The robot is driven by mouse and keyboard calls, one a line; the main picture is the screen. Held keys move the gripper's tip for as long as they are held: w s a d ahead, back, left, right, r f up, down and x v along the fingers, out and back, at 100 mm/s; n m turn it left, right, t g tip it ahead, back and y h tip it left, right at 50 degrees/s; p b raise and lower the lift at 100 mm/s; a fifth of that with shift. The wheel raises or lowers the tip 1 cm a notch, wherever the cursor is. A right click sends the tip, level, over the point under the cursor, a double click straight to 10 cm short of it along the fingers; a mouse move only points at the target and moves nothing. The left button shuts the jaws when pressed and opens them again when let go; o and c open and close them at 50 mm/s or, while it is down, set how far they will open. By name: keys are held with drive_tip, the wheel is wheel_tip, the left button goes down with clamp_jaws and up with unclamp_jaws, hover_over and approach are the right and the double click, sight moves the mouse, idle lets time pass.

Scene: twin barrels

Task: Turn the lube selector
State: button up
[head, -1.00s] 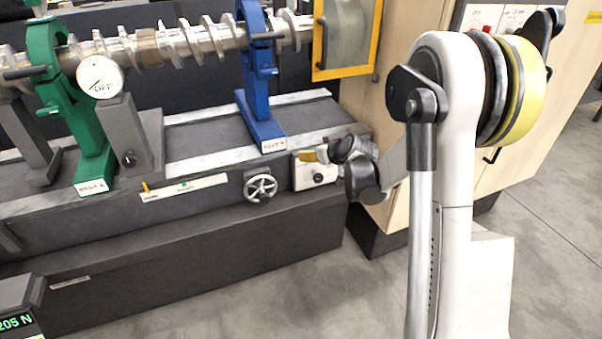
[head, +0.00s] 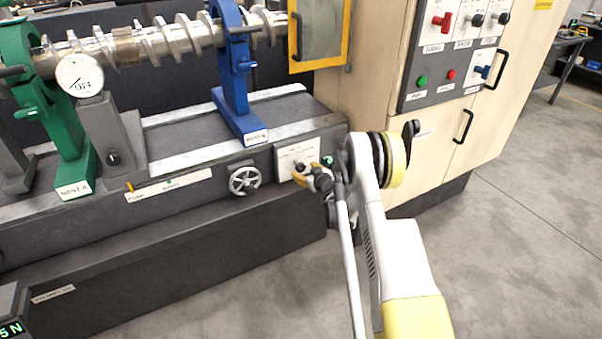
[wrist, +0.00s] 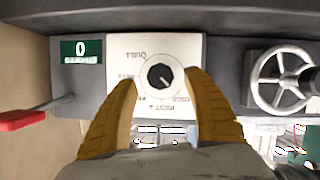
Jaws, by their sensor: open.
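The lube selector is a small black rotary knob (wrist: 159,76) on a white plate with printed labels that appear upside down in the wrist view. Its pointer mark runs diagonally. In the head view the white plate (head: 290,153) is on the right end of the machine bed's front, and the knob (head: 299,167) shows just above my gripper (head: 313,181). In the wrist view my gripper (wrist: 161,83) is open, with one yellow-brown finger on each side of the knob. Gaps show between the fingers and the knob. I cannot tell whether the fingertips have reached its depth.
A handwheel (head: 244,180) sits left of the plate. A green display (wrist: 81,50) reading 0 and a red-handled lever (wrist: 22,119) are on the plate's other side. A cabinet (head: 385,75) with switches stands at the right. The floor (head: 500,255) at right is clear.

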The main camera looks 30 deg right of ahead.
sight(302, 169)
drive_tip(key=shift+b+x, duration=0.5)
drive_tip(key=shift+x, duration=1.45)
drive_tip(key=shift+r, duration=0.1)
drive_tip(key=c, duration=1.2)
